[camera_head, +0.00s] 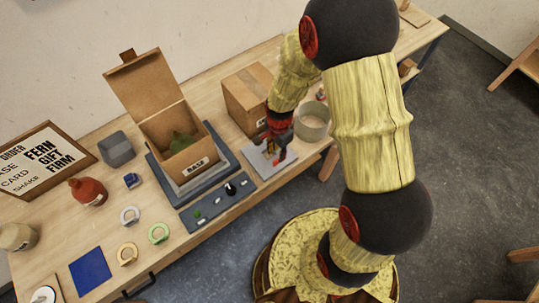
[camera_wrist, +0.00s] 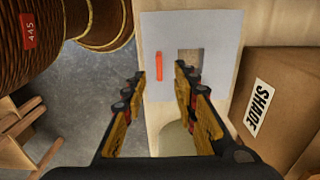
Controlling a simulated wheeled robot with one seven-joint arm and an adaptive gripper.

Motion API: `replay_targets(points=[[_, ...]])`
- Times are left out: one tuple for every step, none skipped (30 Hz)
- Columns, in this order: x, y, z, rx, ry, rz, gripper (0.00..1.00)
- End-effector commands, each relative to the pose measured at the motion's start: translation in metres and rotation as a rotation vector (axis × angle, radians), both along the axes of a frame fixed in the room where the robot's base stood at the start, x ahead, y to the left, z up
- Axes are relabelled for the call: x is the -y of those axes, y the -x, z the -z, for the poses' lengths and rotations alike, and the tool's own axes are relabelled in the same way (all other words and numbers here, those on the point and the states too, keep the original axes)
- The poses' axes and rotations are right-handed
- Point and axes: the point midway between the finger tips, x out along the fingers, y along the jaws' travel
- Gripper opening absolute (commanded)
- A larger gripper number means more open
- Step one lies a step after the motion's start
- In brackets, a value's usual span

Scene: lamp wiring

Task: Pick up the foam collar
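No part is labelled foam collar. Three ring-shaped parts lie on the table in the head view: a pale grey ring (camera_head: 129,215), a tan ring (camera_head: 127,254) and a green ring (camera_head: 158,234); I cannot tell which is the collar. My gripper (camera_head: 275,154) is far to their right, above a light grey plate (camera_head: 255,160). In the wrist view my gripper (camera_wrist: 160,78) is open, its fingers apart with nothing held. A red rod (camera_wrist: 159,66) and a square cutout (camera_wrist: 190,62) show on the plate beyond the fingertips.
An open cardboard box (camera_head: 186,165) with a green item inside stands on a grey base. A closed SHADE box (camera_wrist: 285,100) and a pale round container (camera_head: 311,122) flank the plate. A control panel (camera_head: 215,207) lies between plate and rings. A red bottle (camera_head: 88,192) stands left.

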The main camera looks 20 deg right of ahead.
Motion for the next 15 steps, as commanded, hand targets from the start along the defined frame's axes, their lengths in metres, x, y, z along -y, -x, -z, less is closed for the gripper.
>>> replay_targets(points=[[0.0, 0.001, 0.007, -0.003, 0.0, 0.0, 0.29], [0.0, 0.001, 0.01, -0.003, 0.0, -0.001, 0.29], [0.0, 0.001, 0.014, -0.003, 0.0, -0.001, 0.29], [0.0, 0.001, 0.016, -0.002, 0.0, -0.001, 0.29], [0.001, 0.001, 0.019, -0.002, 0.0, -0.001, 0.29], [0.001, 0.001, 0.023, -0.003, 0.0, -0.001, 0.29], [0.001, 0.001, 0.027, -0.003, 0.0, -0.001, 0.29], [0.002, 0.002, 0.032, -0.004, 0.0, -0.002, 0.29], [0.002, 0.002, 0.038, -0.005, 0.0, -0.002, 0.29], [0.003, 0.002, 0.043, -0.005, 0.0, -0.002, 0.29], [0.003, 0.002, 0.047, -0.005, 0.0, -0.002, 0.29], [0.003, 0.002, 0.053, -0.004, 0.0, -0.002, 0.29], [0.003, 0.002, 0.056, -0.004, 0.0, -0.003, 0.29], [0.003, 0.001, 0.059, -0.003, 0.0, -0.003, 0.29], [0.003, 0.001, 0.062, -0.002, 0.0, -0.003, 0.29]])
